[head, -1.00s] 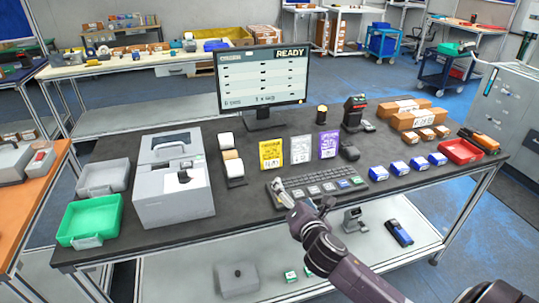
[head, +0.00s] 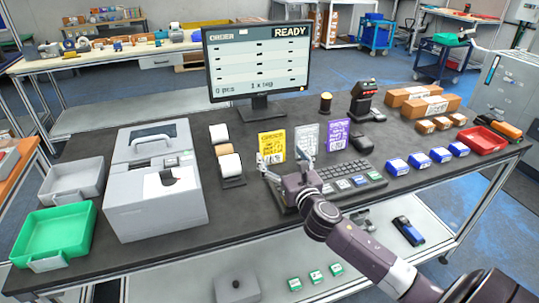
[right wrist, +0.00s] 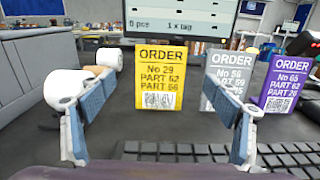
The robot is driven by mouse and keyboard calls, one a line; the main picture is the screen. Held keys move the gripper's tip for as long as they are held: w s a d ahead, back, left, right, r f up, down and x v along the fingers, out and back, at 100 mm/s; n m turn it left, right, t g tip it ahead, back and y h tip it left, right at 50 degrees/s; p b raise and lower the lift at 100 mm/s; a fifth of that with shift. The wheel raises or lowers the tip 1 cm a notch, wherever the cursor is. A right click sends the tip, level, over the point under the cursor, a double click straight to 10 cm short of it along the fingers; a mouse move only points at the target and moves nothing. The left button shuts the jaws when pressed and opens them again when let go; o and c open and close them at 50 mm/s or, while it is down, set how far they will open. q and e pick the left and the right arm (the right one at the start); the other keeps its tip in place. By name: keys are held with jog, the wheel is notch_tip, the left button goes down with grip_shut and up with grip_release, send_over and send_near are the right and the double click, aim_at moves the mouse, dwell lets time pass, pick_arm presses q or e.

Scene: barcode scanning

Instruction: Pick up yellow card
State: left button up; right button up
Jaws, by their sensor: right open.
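The yellow card (head: 271,146) stands upright on the dark table in front of the monitor. It reads "ORDER No 29" in the right wrist view (right wrist: 160,80). My right gripper (head: 283,160) is open and in front of the card, just above the keyboard's left end. In the right wrist view its two fingers (right wrist: 165,100) frame the yellow card, which stands beyond them, apart from both. The right finger partly covers the grey card (right wrist: 224,78). My left gripper is not in view.
The grey card (head: 307,139) and purple card (head: 337,134) stand to the right of the yellow one. Paper rolls (head: 229,165) on a holder stand to the left. The keyboard (head: 350,182) lies in front, and the monitor (head: 257,60) stands behind.

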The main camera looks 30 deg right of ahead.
aim_at(273, 141)
jog(key=shift+w+d+f, duration=0.15)
jog(key=shift+w+f, duration=0.05)
jog(key=shift+w, duration=0.2)
jog(key=shift+w+d+r+p, duration=0.15)
jog(key=shift+w+r+p, duration=0.05)
jog(key=shift+w, duration=0.4)
jog(key=shift+w+d+r+p, duration=0.1)
jog(key=shift+w+r+p, duration=0.05)
jog(key=shift+w, duration=0.45)
jog(key=shift+p+x, duration=0.3)
jog(key=shift+x, duration=2.05)
jog(key=shift+s, duration=0.1)
jog(key=shift+c, duration=0.4)
jog(key=c, duration=1.1)
jog(key=shift+r, duration=0.1)
